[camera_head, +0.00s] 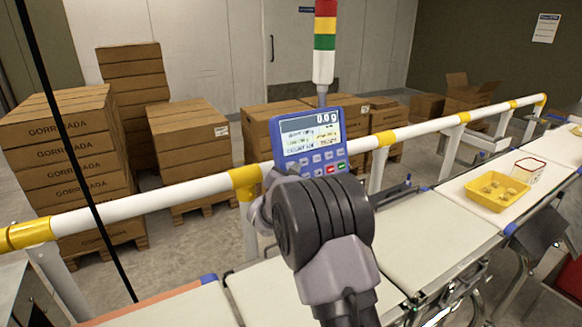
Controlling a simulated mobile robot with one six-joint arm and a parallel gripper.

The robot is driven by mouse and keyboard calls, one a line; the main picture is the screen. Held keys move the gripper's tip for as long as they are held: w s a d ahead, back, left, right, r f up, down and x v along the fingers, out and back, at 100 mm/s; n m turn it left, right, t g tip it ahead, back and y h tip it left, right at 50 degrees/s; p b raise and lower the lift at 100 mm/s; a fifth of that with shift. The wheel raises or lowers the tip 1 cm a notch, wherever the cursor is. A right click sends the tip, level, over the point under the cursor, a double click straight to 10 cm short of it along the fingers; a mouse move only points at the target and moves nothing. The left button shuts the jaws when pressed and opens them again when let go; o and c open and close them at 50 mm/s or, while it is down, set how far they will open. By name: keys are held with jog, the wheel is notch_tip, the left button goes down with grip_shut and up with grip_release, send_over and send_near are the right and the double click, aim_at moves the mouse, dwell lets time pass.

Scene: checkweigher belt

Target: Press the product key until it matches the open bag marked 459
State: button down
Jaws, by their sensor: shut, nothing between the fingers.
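The blue weigher panel (292,146) stands on a post behind the belt and faces me. Its top display (322,119) reads 0.0 g. A lighter screen below shows several lines of text too small to read surely. Below that are rows of keys (316,160), including a red one and a green one. I cannot tell which is the product key. My wrist is in front of the panel's lower edge and hides part of it. My gripper's fingers are hidden behind the wrist. I cannot make out any bag marked 459.
A white rail with yellow joints (245,177) runs behind the belt (425,236). On the right, a yellow tray (468,187) holds several small pale items, beside a red-rimmed clear container (529,169). Stacked cartons (62,140) stand behind the rail. A red, yellow and green light tower (324,42) rises above the panel.

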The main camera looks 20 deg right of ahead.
jog(key=shift+w+f, duration=0.1)
jog(key=shift+w, duration=0.05)
jog(key=shift+w+a, duration=0.1)
jog(key=shift+w, duration=0.15)
jog(key=shift+w+f, duration=0.15)
jog(key=shift+w, duration=0.2)
dwell(0.5)
dwell(0.3)
jog(key=shift+s+r+b, duration=0.25)
jog(key=shift+s+b, duration=0.5)
jog(key=s, duration=0.1)
jog(key=s+r+b, duration=0.1)
jog(key=s, duration=0.1)
jog(key=s+d+b, duration=0.1)
jog(key=shift+s+r, duration=0.2)
jog(key=shift+s, duration=0.15)
dwell(3.0)
